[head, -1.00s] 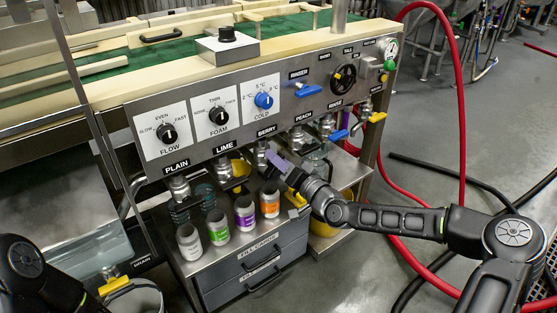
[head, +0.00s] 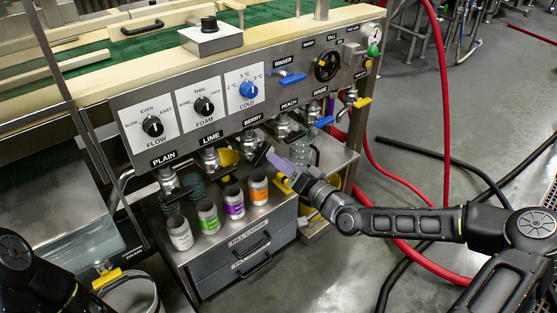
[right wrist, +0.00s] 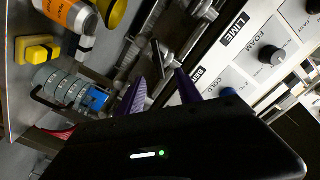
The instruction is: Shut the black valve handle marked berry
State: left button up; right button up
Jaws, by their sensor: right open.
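The berry valve (head: 250,140) hangs under the BERRY label (head: 252,117) on the steel panel. Its black handle (head: 262,153) sticks out toward the front right; the right wrist view shows it as a short black bar (right wrist: 157,60). My right gripper (head: 276,163) has purple fingers and is close to the handle's outer end. Contact is not visible. Of my left arm only dark links show at lower left; its gripper is out of frame.
Several labelled cans, including an orange one (head: 258,188), stand on the shelf below. Red hoses (head: 388,178) lie on the right.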

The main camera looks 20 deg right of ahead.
aim_at(264, 156)
jog(key=o, duration=0.6)
jog(key=a+f+n+g+b, duration=0.1)
jog(key=a+f+n+b, duration=0.1)
jog(key=a+f+n, duration=0.2)
jog(key=f+n, duration=0.2)
jog(key=n, duration=0.2)
jog(key=shift+s+b, duration=0.3)
jog(key=shift+b, duration=0.05)
jog(key=o, duration=0.3)
jog(key=n, duration=0.2)
jog(key=r+n+b, duration=0.1)
jog(key=n, duration=0.1)
jog(key=d+n, duration=0.1)
jog(key=n, duration=0.1)
jog(key=shift+r+b, duration=0.2)
jog(key=shift+b, duration=0.1)
jog(key=shift+o, duration=0.7)
jog(key=r+n, duration=0.1)
jog(key=d+r+n, duration=0.1)
jog(key=d+r+n+t, duration=0.1)
jog(key=shift+r+n+b, duration=0.3)
jog(key=shift+n, duration=0.1)
jog(key=shift+w, duration=0.1)
jog(key=shift+w+a+f, duration=0.1)
jog(key=shift+w+a, duration=0.15)
jog(key=shift+w, duration=0.25)
jog(key=b+x, duration=0.1)
jog(key=x, duration=0.5)
jog(key=shift+w+a, duration=0.1)
jog(key=shift+w, duration=0.2)
